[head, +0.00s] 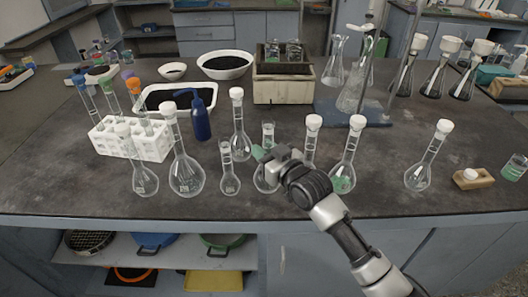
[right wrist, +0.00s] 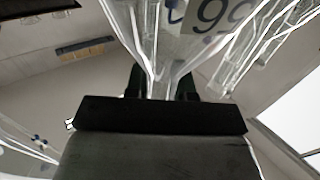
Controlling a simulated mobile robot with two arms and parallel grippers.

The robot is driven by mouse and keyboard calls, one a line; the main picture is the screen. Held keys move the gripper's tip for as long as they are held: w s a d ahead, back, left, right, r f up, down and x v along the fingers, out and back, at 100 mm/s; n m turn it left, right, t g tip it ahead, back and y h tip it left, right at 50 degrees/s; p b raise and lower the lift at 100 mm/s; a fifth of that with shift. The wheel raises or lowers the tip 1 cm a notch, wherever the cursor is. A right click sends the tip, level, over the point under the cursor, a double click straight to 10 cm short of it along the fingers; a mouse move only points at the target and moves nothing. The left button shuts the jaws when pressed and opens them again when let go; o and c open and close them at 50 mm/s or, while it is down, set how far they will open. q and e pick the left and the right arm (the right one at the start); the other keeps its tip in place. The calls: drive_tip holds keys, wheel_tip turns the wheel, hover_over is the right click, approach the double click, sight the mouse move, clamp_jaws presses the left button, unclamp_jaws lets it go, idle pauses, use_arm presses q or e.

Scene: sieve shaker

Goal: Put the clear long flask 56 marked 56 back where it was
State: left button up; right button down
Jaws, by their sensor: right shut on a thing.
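My right gripper (head: 264,154) is shut around the neck of a clear long-necked flask (head: 266,182) in the middle of the front row on the bench. The flask looks upright, and its neck rises above the jaws. Whether its base touches the bench I cannot tell. In the right wrist view the flask's glass (right wrist: 160,55) narrows into the jaws (right wrist: 160,98). A dark-numbered label (right wrist: 208,14) shows there upside down and cut off; I cannot read it surely as 56. My left gripper is out of view.
Similar flasks stand close by: a small one (head: 230,180) to the left, a capped one (head: 240,138) behind, and a capped one (head: 345,163) right, near my forearm. A white tube rack (head: 150,145) stands left. Bare bench lies before the far-right flask (head: 421,175).

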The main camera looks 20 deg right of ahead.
drive_tip(key=shift+f, duration=0.2)
drive_tip(key=c, duration=1.4)
unclamp_jaws()
drive_tip(key=shift+f, duration=0.15)
drive_tip(key=o, duration=0.4)
drive_tip(key=shift+o, duration=0.2)
drive_tip(key=shift+s+r, duration=0.1)
drive_tip(key=shift+r, duration=0.15)
drive_tip(key=v, duration=1.2)
drive_tip(key=shift+f, duration=0.1)
